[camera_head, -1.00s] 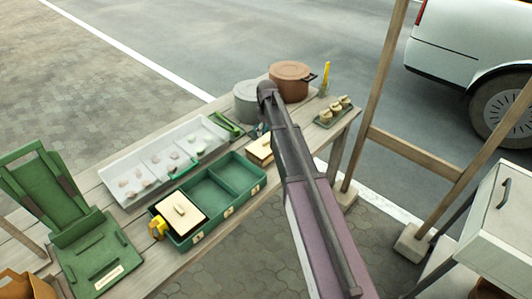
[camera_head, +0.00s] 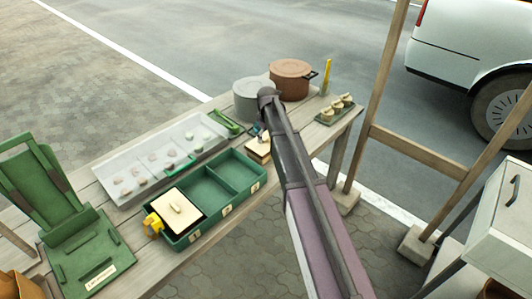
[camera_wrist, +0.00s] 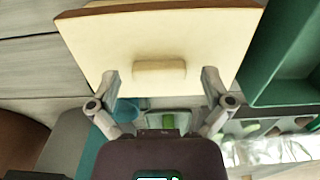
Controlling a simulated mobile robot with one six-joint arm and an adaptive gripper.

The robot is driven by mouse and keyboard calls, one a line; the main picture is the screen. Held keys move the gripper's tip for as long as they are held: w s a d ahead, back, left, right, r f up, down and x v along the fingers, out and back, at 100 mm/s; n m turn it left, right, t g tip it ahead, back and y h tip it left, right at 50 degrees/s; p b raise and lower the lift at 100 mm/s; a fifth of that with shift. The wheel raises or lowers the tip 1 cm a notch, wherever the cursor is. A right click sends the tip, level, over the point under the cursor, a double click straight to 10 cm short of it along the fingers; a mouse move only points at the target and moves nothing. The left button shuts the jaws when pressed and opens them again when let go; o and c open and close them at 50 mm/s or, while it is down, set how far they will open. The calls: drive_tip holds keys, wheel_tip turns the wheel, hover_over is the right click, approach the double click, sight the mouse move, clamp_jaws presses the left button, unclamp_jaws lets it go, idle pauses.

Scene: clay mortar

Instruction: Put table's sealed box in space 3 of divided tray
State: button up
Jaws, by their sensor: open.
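The sealed box (camera_head: 257,152), with a cream lid and wooden edge, sits on the table right of the divided tray. In the wrist view its lid (camera_wrist: 100,45) and bar handle (camera_wrist: 160,72) fill the upper middle. My gripper (camera_wrist: 161,78) is open, its fingers apart on either side of the handle and not visibly touching it. In the head view my arm partly hides the box and gripper. The green divided tray (camera_head: 211,214) has three spaces: the left holds another cream-lidded box (camera_head: 178,209), the middle and right look empty. Its labels are unreadable.
A white tray of small pieces (camera_head: 118,168) lies behind the green tray. A grey pot (camera_head: 250,100) and brown pot (camera_head: 290,78) stand behind my gripper. A small tray with several cups (camera_head: 337,110) is at the right. A green stand (camera_head: 75,235) is at the left.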

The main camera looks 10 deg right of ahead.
drive_tip(key=shift+f, duration=0.1)
drive_tip(key=shift+c, duration=0.2)
idle(0.4)
drive_tip(key=c, duration=1.3)
